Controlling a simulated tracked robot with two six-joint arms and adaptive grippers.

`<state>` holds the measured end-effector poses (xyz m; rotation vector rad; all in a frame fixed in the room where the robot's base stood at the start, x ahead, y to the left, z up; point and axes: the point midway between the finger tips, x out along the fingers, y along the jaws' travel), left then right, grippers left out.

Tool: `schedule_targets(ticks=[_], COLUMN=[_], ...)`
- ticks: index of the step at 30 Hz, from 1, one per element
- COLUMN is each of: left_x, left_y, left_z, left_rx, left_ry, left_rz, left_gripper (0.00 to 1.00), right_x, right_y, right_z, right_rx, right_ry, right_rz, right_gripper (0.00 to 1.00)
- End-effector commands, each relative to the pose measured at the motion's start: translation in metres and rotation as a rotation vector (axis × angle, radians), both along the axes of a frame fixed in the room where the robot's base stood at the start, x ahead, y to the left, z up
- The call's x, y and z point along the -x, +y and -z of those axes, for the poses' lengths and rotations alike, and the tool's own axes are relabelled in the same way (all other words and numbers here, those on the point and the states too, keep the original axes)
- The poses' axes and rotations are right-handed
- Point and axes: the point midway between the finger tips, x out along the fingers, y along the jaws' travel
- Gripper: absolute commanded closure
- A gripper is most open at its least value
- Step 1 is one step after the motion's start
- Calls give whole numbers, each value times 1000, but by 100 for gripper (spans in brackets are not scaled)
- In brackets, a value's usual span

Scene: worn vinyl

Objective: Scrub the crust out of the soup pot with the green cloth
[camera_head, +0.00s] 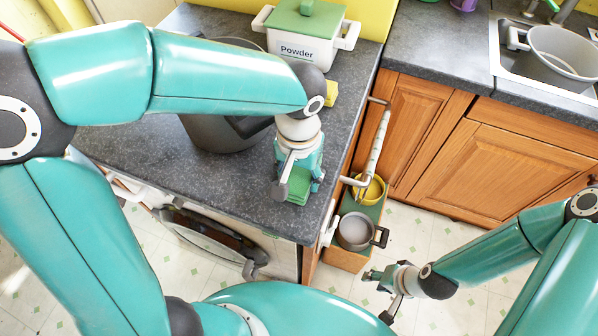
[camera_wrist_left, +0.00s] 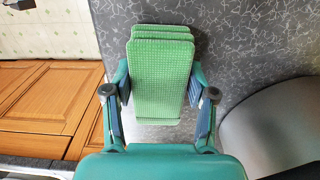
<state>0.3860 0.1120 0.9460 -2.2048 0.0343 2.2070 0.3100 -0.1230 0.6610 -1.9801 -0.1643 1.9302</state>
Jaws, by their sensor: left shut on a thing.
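My left gripper (camera_head: 297,182) is shut on the green cloth (camera_head: 299,197), low over the counter near its front right corner. In the left wrist view the cloth (camera_wrist_left: 162,80) is a folded, layered, textured pad between the two fingers of the left gripper (camera_wrist_left: 160,100). A large dark grey pot (camera_head: 215,135) stands on the counter, partly hidden behind my left arm. Its rounded side (camera_wrist_left: 275,125) shows at the right of the wrist view. Its inside is hidden. My right gripper (camera_head: 378,295) is empty, fingers apart, above the floor at lower right.
A white "Powder" container (camera_head: 297,50) with a green lid stands at the back of the counter (camera_head: 225,200); a yellow block (camera_head: 332,93) lies nearby. Another grey pot (camera_head: 560,60) sits in the sink. Below the counter's right edge, a box (camera_head: 345,260) holds a small pot (camera_head: 355,231).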

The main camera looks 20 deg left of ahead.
Motion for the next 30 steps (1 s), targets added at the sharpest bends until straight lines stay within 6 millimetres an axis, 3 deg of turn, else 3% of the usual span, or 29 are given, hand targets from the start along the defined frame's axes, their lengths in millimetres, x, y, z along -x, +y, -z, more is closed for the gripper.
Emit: schedule_targets(ticks=[7, 8, 12, 24, 30], left_x=[0, 0, 0, 0, -1], left_y=[0, 0, 0, -1, -1], left_z=[5, 3, 3, 1, -23], left_rx=[0, 0, 0, 0, 2], left_ry=[-1, -1, -1, -2, -6], left_rz=[1, 1, 1, 1, 2], left_gripper=[72, 39, 19, 19, 19], right_x=[0, 0, 0, 0, 0], right_y=[0, 0, 0, 0, 0], right_z=[5, 4, 3, 2, 3], right_rx=[0, 0, 0, 0, 0], right_ry=[0, 0, 0, 0, 0], right_rz=[0, 0, 0, 0, 0], right_gripper=[60, 60, 60, 60, 60])
